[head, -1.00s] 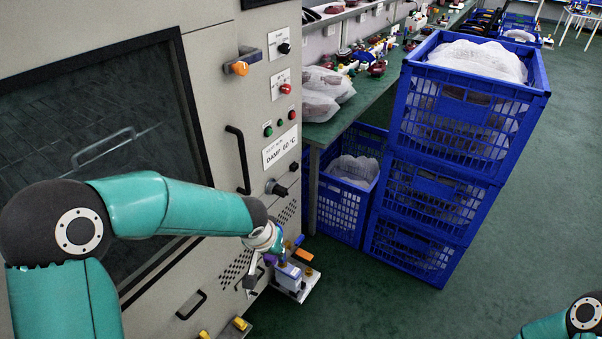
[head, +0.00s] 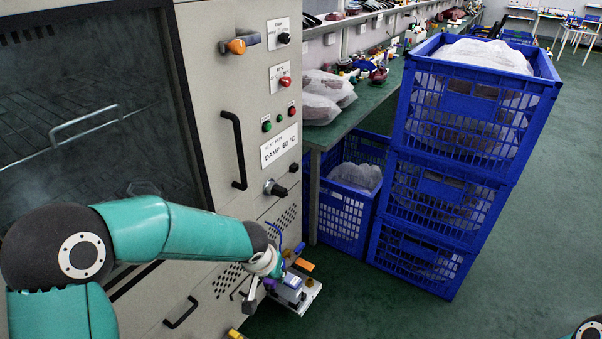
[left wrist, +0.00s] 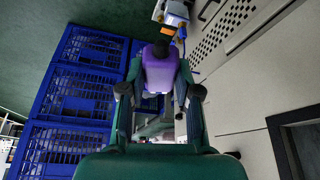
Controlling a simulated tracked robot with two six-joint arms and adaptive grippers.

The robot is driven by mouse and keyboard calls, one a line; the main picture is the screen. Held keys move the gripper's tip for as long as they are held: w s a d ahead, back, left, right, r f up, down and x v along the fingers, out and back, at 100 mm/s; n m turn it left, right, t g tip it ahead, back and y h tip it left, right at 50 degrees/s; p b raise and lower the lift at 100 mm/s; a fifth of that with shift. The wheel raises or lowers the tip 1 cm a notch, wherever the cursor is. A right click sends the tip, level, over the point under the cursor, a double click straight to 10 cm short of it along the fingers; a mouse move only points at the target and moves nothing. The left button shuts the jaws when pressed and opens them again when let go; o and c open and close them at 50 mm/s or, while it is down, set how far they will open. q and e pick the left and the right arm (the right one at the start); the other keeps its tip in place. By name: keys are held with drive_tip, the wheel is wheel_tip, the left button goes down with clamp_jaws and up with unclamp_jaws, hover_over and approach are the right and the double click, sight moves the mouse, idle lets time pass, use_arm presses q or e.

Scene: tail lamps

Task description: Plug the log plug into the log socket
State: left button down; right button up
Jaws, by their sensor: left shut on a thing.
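My left gripper (head: 264,272) is at the machine's lower right corner. It is shut on a purple plug body (left wrist: 158,72), which I take for the log plug. The plug has a dark front end pointing up in the left wrist view, and a bit of its purple shows in the head view (head: 270,284). A pale box on a white ledge (head: 308,296) is just beyond the plug, with a gap in the left wrist view. The log socket seems to be there, but its opening cannot be made out. My right gripper is out of view.
The grey machine (head: 212,110) with door handle, knobs and vents stands close beside my left arm. An orange lever (head: 303,264) is above the ledge. Stacked blue crates (head: 400,200) stand to the right. The green floor in front of them is clear.

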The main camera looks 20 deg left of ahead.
use_arm(q)
drive_tip(key=c, duration=1.6)
unclamp_jaws()
clamp_jaws()
